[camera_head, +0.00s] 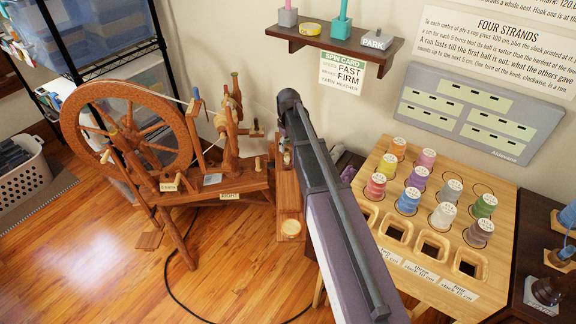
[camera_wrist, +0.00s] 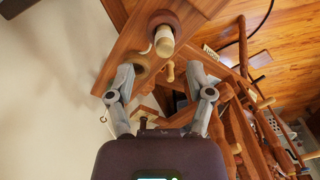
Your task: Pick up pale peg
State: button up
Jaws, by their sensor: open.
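In the wrist view a pale, cream cylinder (camera_wrist: 164,40), which looks like the pale peg, stands in a dark reddish-brown round base on a wooden board (camera_wrist: 130,48). My gripper (camera_wrist: 159,72) has its two grey fingers spread wide with nothing held between them. The pale cylinder shows just beyond the fingertips, apart from them. A smaller tan wooden peg (camera_wrist: 170,71) shows between the fingers. In the head view my arm covers part of the area beside the spinning wheel (camera_head: 165,150), and the gripper's fingers cannot be made out.
A narrow wooden board (camera_head: 288,190) with a pale round piece (camera_head: 290,228) lies left of my arm. A spool rack (camera_head: 462,265) with several coloured spools stands right. A wall shelf (camera_head: 335,42) hangs above. A basket (camera_head: 22,172) stands left. Floor (camera_head: 110,270) is clear at lower left.

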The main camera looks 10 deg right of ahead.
aim_at(287, 154)
jog(key=shift+f, duration=0.1)
dwell(0.3)
jog(key=f+b, duration=0.3)
jog(key=shift+s+a+f, duration=0.1)
jog(key=shift+a+f, duration=0.1)
jog(key=shift+a, duration=0.05)
jog(key=shift+f+b, duration=0.85)
jog(key=shift+b, duration=0.25)
grip_shut()
